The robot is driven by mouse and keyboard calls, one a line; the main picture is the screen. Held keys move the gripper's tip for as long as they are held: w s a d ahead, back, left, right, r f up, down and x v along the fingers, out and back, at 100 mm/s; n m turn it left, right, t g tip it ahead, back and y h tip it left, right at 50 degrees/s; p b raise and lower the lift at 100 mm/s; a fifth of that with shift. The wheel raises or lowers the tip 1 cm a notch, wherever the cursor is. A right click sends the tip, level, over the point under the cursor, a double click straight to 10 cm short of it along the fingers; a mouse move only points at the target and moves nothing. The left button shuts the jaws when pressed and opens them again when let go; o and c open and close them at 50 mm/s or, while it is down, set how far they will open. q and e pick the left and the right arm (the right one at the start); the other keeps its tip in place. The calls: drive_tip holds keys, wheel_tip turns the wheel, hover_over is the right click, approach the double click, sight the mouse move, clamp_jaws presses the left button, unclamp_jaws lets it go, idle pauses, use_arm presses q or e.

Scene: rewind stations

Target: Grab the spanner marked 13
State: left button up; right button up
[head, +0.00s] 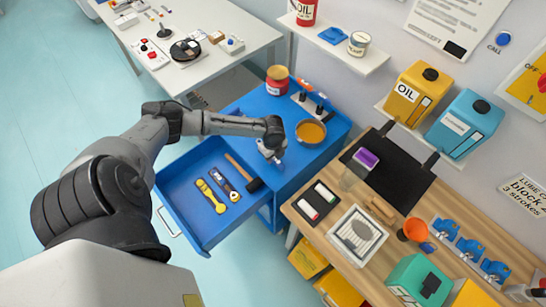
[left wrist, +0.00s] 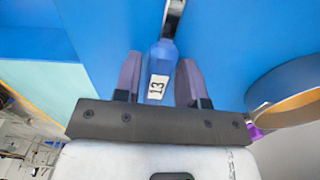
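The spanner marked 13 (left wrist: 158,87) shows in the left wrist view, with a blue handle, a white label reading 13 and a metal shaft running to the top edge. My left gripper (head: 273,156) is low over the blue cabinet top, behind the open drawer. In the left wrist view its two fingers (left wrist: 158,75) stand apart on either side of the blue handle. A narrow gap shows on the left side of the handle, so it looks open around it. In the head view the gripper mostly hides the spanner. My right gripper is out of view.
The blue drawer (head: 168,190) is open and holds a yellow spanner (head: 211,196), a dark tool (head: 225,184) and a hammer (head: 243,172). An orange-filled bowl (head: 311,132) and a red tin (head: 277,80) stand near the gripper. A wooden bench (head: 385,265) is at right.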

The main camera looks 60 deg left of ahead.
use_arm(q)
clamp_jaws()
